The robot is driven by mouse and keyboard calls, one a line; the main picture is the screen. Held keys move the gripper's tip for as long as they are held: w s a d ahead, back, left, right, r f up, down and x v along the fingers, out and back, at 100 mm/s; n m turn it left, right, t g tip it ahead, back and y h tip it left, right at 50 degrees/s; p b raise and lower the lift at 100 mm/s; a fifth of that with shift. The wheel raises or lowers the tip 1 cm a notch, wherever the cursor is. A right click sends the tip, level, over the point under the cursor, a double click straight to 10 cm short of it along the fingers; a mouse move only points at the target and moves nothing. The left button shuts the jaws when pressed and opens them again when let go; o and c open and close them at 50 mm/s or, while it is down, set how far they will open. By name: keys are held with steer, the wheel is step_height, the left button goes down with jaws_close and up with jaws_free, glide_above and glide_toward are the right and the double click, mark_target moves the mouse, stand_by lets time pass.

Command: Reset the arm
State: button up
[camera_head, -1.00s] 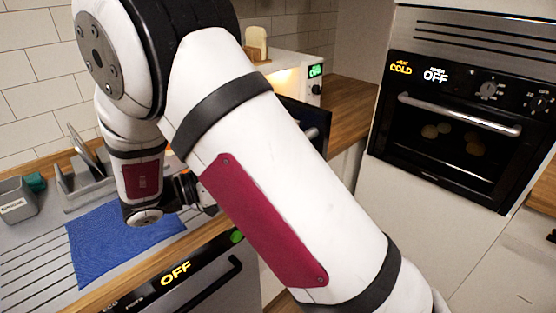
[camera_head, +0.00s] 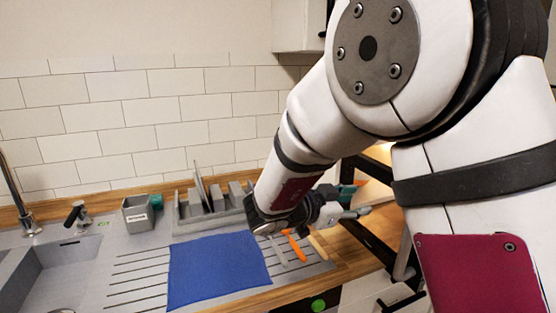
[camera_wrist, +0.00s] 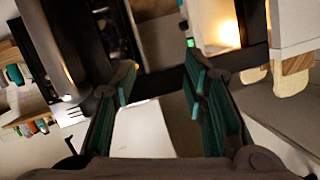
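My gripper (camera_head: 362,198) shows in the head view at the right of the drainer, pointing right, partly in front of a dark frame-like structure. In the wrist view my gripper (camera_wrist: 160,88) has its two teal-padded fingers spread well apart, with nothing held between them. My white arm with dark red panels fills the right side of the head view and hides much of what is behind it.
A blue cloth (camera_head: 215,268) lies on the drainer, with several utensils beside it, one with an orange handle (camera_head: 296,248). A dish rack (camera_head: 183,214) and grey holder (camera_head: 138,214) stand behind. The sink (camera_head: 58,268) and tap are left. Bread-like pieces (camera_wrist: 295,76) show in the wrist view.

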steer(key=w+a+r+n+t+y, duration=0.3)
steer(key=a+r+n+t+y, duration=0.25)
steer(key=r+y, duration=0.35)
steer(key=s+a+r+n+g+y, duration=0.1)
steer(key=s+a+r+n+y, duration=0.1)
steer(key=s+n+y, duration=0.5)
steer(key=s+d+f+g+h, duration=0.1)
steer(key=s+d+f+g, duration=0.1)
steer(key=s, duration=0.7)
steer(key=s+d+f+n+g+h, duration=0.1)
steer(key=s+d+f+g, duration=0.2)
steer(key=s, duration=0.6)
steer(key=s+d+f+n+g+h, duration=0.1)
steer(key=s+d+f+g, duration=0.2)
steer(key=s, duration=0.7)
steer(key=shift+d, duration=0.2)
steer(key=shift+r+n, duration=0.15)
steer(key=shift+n, duration=0.1)
